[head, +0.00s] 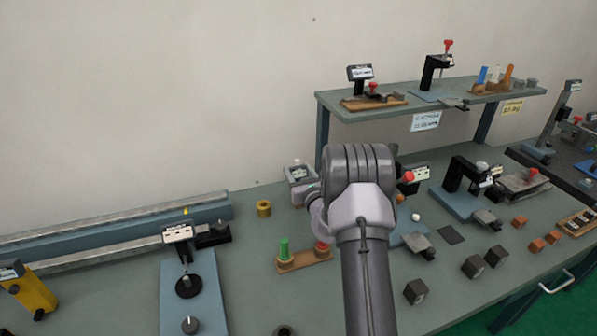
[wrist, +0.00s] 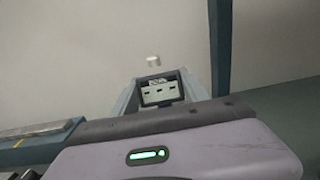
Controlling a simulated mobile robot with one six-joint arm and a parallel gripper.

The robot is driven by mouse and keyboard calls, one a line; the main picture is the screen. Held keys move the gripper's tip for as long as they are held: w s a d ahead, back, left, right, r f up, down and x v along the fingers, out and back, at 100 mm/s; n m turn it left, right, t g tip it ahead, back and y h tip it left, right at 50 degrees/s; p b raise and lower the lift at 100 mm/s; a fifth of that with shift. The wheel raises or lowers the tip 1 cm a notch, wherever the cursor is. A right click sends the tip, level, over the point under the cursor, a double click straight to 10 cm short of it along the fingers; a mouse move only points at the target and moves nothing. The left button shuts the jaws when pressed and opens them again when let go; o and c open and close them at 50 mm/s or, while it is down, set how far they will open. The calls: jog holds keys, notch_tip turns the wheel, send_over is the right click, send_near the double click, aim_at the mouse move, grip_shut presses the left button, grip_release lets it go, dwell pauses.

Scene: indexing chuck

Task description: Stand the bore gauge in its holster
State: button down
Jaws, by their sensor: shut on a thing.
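In the wrist view a small dial box with a pale face, dark spots and a white cap, which I take for the bore gauge (wrist: 159,91), sits between the two grey fingers of my gripper (wrist: 161,86). The fingers appear closed on it. In the head view its pale label and white top show (head: 298,172), left of my wrist, near the back edge of the bench. My wrist hides much of the gripper there, and the gauge's lower part cannot be made out. I cannot tell which thing is the holster.
A wooden block with green and red plugs (head: 304,261) stands below my gripper. A brass ring (head: 264,208) is left of it. A long rail (head: 120,225) runs along the back left. A raised shelf (head: 430,92) with its post is at right. Several dark and copper blocks lie front right.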

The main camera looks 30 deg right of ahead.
jog(key=shift+r+p, duration=0.3)
jog(key=shift+r, duration=0.55)
jog(key=shift+d, duration=0.1)
jog(key=shift+f+b, duration=0.9)
jog(key=shift+f, duration=0.25)
dwell(0.4)
jog(key=shift+s+f, duration=0.1)
jog(key=shift+f, duration=0.05)
